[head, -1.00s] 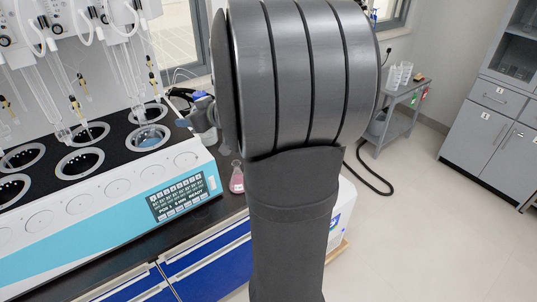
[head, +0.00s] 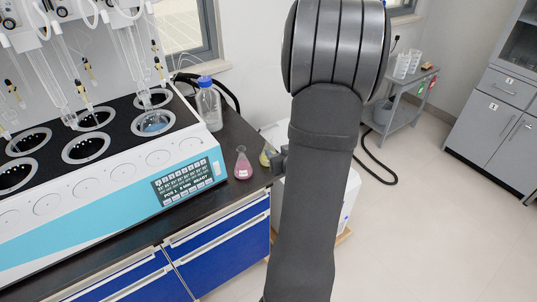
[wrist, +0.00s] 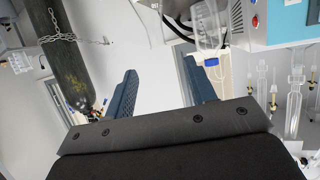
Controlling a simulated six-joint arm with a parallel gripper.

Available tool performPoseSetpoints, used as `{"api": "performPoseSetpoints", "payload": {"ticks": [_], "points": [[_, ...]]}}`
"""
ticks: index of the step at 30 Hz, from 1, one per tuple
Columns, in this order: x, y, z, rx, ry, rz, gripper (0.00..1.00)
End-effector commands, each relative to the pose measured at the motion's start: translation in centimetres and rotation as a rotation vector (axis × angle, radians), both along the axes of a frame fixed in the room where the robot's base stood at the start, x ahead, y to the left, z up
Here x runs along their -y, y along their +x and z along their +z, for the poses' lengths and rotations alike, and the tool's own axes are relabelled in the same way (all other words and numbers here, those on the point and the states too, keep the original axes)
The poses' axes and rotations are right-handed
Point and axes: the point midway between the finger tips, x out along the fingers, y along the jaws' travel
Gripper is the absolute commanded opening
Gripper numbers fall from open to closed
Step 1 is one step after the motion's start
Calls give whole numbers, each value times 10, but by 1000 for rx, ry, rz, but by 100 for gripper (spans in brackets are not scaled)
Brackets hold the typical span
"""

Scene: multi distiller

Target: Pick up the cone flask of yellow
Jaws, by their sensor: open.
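The cone flask of yellow (head: 265,155) stands on the dark bench near its right end, partly hidden behind my gripper and arm in the head view. My gripper (head: 279,160) shows only in part there, just right of the flask and overlapping it in the picture. In the wrist view my gripper (wrist: 158,78) has its two dark fingers wide apart with nothing between them. I cannot make out the yellow flask in the wrist view.
A cone flask of pink (head: 243,166) stands left of the yellow one. A clear bottle with a blue cap (head: 209,105) stands behind it. The white and blue distiller (head: 110,195) fills the bench's left. A grey cart (head: 405,110) stands at the back right.

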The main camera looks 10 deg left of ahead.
Motion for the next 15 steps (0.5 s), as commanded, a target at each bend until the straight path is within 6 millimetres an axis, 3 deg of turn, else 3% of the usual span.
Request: {"api": "performPoseSetpoints", "payload": {"ticks": [15], "points": [[-42, 73, -35, -1, 0, 2, 51]]}}
